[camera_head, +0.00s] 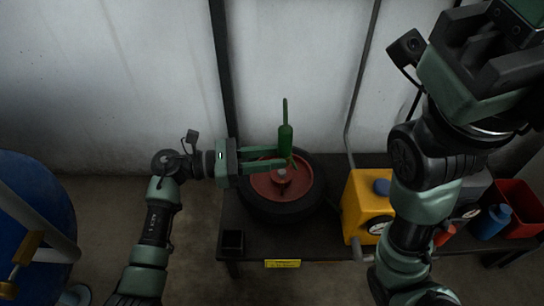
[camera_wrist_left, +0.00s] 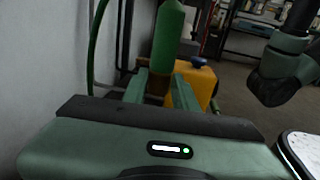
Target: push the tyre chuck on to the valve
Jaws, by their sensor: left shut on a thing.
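The green tyre chuck (camera_head: 285,138) is upright between the fingertips of my left gripper (camera_head: 288,159), which is shut on it. A thin green stem or hose rises from its top. In the left wrist view the chuck (camera_wrist_left: 168,40) stands at the far end of the fingers (camera_wrist_left: 160,82). Below it lies a black tyre (camera_head: 262,208) with a red rim (camera_head: 265,187), flat on the bench. A small hub (camera_head: 281,174) shows at the rim's middle. I cannot make out the valve. My right gripper (camera_head: 480,55) is high at the upper right, away from the wheel; its jaw state is unclear.
A yellow unit (camera_head: 361,200) with a blue cap and a gauge stands right of the tyre. A blue bottle (camera_head: 491,221) and red bin (camera_head: 522,205) are farther right. A blue drum (camera_head: 35,220) stands far left.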

